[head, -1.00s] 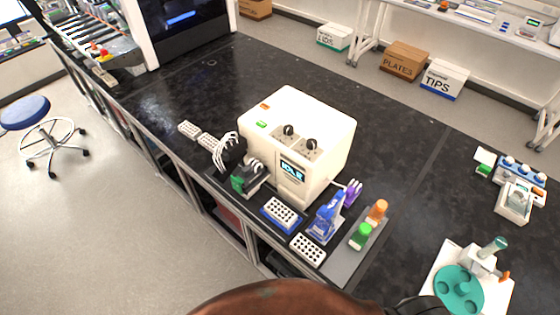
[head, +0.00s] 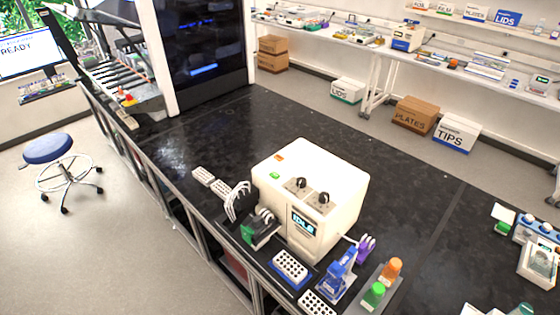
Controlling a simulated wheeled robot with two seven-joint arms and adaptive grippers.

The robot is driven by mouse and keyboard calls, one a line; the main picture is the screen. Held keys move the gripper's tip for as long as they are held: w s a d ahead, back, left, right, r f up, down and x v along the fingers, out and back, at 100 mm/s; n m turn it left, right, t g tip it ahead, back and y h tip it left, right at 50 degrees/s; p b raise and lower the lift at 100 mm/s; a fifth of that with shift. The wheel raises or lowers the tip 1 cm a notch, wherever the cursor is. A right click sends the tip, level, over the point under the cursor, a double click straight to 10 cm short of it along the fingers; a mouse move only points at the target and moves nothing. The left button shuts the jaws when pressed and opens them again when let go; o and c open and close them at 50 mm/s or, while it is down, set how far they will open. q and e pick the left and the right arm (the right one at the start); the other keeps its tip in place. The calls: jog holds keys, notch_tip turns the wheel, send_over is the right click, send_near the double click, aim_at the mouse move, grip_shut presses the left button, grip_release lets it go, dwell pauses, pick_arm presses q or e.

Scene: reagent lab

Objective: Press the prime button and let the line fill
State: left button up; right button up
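A cream dispenser box (head: 335,190) stands on the black bench in the middle of the head view. Its small front screen (head: 303,223) reads what looks like "IDLE". On its top are an orange-red button (head: 279,157), a green button (head: 275,175) and two black knobs (head: 301,183). A green and black pump head (head: 262,228) with pale looped tubing (head: 237,202) is at its left side. A purple nozzle piece (head: 366,245) is on a thin line at its right. Which button is the prime button cannot be read. Neither gripper is in view.
A blue holder (head: 339,272), white tube racks (head: 291,268) and bottles with orange (head: 391,270) and green (head: 373,295) caps stand along the front edge. The bench behind the dispenser is clear. A blue stool (head: 48,148) stands on the floor at left.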

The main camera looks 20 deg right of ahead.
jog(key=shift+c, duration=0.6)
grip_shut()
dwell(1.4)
